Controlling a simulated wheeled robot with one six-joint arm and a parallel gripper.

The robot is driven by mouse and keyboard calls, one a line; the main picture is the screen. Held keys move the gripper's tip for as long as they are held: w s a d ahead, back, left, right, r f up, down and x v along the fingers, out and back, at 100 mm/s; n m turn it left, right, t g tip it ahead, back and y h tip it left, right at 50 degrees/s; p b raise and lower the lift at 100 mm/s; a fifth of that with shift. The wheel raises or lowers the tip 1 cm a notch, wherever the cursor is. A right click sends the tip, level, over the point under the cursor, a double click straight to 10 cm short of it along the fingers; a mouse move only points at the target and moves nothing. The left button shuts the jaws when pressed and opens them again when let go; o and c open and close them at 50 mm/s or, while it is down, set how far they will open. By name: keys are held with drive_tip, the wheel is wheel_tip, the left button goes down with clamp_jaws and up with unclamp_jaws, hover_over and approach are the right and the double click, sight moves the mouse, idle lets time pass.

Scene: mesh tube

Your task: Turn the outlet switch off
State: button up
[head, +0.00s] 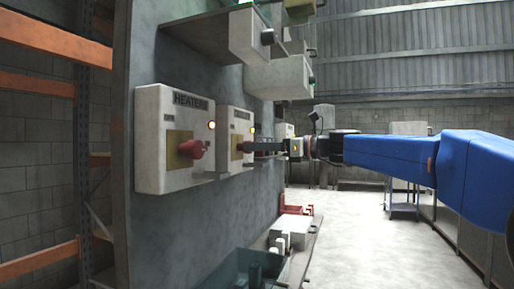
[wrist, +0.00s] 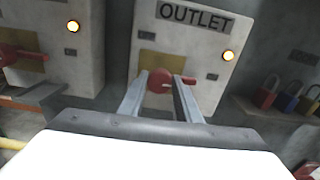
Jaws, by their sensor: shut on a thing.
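The white outlet switch box (wrist: 185,45), labelled OUTLET, fills the upper middle of the wrist view. In the head view it is the second box (head: 236,122) on the grey panel. Its red switch handle (wrist: 160,82) sits on a tan plate, with a narrow part pointing right. A round lamp (wrist: 229,56) at the box's upper right glows yellow. My gripper (wrist: 161,84) is shut on the red handle, one finger on each side. In the head view my gripper (head: 257,147) reaches the box from the right, and its fingers partly hide the handle.
The heater box (head: 172,110) stands left of the outlet box, with its own red handle (head: 191,149) and lit lamp. More boxes hang above on the panel (head: 145,60). Padlocks (wrist: 290,102) sit on a ledge at right in the wrist view.

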drive_tip(key=shift+s+f+n, duration=0.1)
drive_tip(key=shift+f+n, duration=0.05)
drive_tip(key=shift+n, duration=4.2)
drive_tip(key=shift+s+f+n, duration=0.1)
drive_tip(key=shift+f+n, duration=0.05)
drive_tip(key=shift+n, duration=4.2)
drive_tip(key=o, duration=1.1)
drive_tip(key=shift+c, duration=0.2)
drive_tip(key=v, duration=1.7)
drive_tip(key=shift+d, duration=0.15)
drive_tip(key=shift+r, duration=0.1)
